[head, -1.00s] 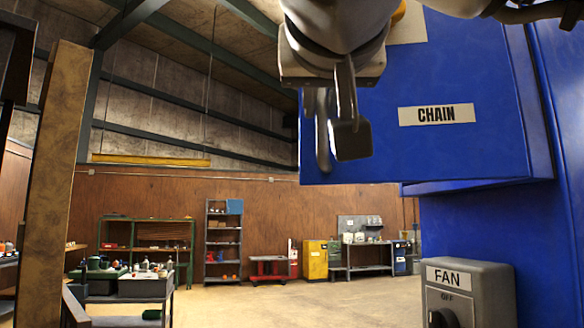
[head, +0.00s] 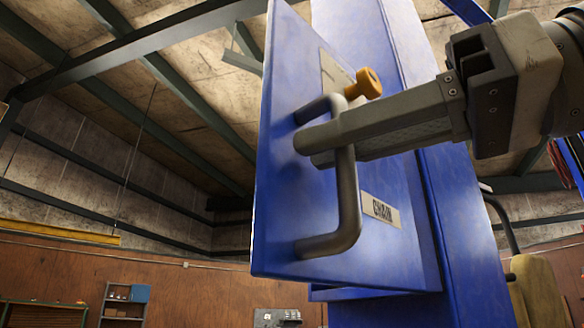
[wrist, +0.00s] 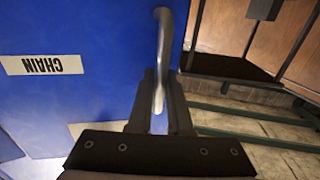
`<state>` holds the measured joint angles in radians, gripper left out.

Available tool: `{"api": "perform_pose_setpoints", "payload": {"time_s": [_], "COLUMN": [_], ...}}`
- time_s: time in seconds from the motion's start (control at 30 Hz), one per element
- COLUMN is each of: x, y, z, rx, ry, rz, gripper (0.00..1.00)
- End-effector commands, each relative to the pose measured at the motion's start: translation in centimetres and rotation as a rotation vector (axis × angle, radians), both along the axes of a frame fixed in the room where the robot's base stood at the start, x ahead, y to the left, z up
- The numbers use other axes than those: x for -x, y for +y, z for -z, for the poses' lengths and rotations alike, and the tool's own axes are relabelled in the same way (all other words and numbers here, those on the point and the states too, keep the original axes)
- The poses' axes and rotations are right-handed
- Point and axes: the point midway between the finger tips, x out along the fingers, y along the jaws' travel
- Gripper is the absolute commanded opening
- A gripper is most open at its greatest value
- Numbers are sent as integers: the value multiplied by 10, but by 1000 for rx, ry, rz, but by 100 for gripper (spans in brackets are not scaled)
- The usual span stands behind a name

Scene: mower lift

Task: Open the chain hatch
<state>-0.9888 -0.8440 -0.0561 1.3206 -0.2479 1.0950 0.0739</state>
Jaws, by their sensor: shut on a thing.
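The chain hatch (head: 290,220) is a blue panel with a white CHAIN label (head: 380,210). A grey bar handle (head: 347,205) stands out from its face, and an orange knob (head: 363,84) sits near the handle's upper end. My gripper (head: 318,146) reaches in from the right and is shut on the handle's upper part. The wrist view shows the handle (wrist: 164,35) running between the fingers (wrist: 160,88), with the label (wrist: 42,65) upside down to the left.
A blue housing (head: 475,250) stands behind and right of the hatch. A tan padded object (head: 537,290) is at the lower right. Left of the hatch is open air, with a shelf (head: 122,303) far back by the brown wall.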

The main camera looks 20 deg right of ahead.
Motion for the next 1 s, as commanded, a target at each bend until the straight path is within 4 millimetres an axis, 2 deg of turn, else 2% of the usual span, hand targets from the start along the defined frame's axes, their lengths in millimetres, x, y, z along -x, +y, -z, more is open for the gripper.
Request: {"api": "perform_pose_setpoints", "payload": {"time_s": [0.2, 0.63, 0.67, 0.8, 0.83, 1.0], "x": [8, 9, 9, 9, 9, 9], "y": [-8, -9, -9, -9, -8, -9], "z": [0, 1, 1, 1, 1, 1], "rx": [0, 1, 1, 1, 1, 1], "ry": [1, 3, 3, 3, 3, 2], "rz": [-46, -53, -53, -53, -53, -52], "gripper": [0, 0, 19, 44, 47, 47]}}
